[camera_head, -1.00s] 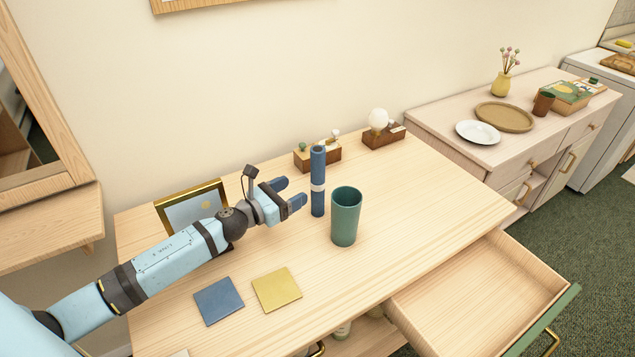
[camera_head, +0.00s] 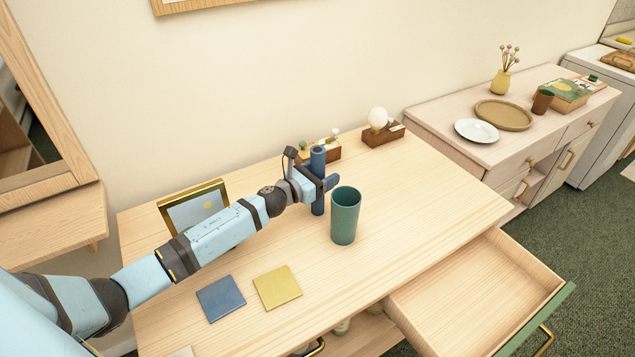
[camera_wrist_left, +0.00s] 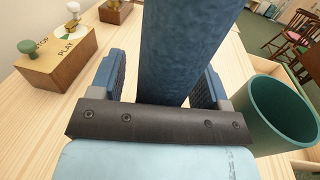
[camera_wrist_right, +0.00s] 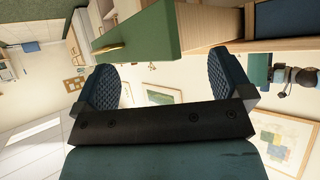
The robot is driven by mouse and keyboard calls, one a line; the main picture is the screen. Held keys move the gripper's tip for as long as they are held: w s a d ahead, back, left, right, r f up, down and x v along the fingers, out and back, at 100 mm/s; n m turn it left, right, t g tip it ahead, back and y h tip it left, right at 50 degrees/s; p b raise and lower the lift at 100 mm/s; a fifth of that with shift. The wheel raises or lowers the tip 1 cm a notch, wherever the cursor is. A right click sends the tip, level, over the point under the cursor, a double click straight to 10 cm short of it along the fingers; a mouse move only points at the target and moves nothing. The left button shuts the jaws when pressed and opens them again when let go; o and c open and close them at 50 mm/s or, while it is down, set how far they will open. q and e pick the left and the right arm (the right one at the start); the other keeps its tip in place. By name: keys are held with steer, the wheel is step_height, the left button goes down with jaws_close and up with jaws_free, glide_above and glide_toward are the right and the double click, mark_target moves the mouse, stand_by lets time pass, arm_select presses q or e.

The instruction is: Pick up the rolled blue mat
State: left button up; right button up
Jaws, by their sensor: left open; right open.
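The rolled blue mat (camera_head: 318,160) stands upright on the wooden dresser top, just left of a green cup. It also fills the upper middle of the left wrist view (camera_wrist_left: 180,50). My left gripper (camera_head: 326,184) is around the mat's middle, one finger on each side. In the left wrist view its fingers (camera_wrist_left: 160,80) are apart, with the mat between them. The gripper hides the mat's middle band in the head view. My right gripper (camera_wrist_right: 168,90) is open and empty in the right wrist view, and is not in the head view.
The green cup (camera_head: 345,216) stands close to the right of my left gripper. Small wooden blocks with knobs (camera_head: 384,132) stand behind. An open drawer (camera_head: 480,295) juts out right.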

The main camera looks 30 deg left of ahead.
arm_select(q)
steer(key=shift+c, duration=0.5)
steer(key=c, duration=1)
steer(key=shift+c, duration=0.2)
step_height(320, 180, up, 20)
steer(key=p, duration=0.4)
steer(key=shift+s, duration=0.1)
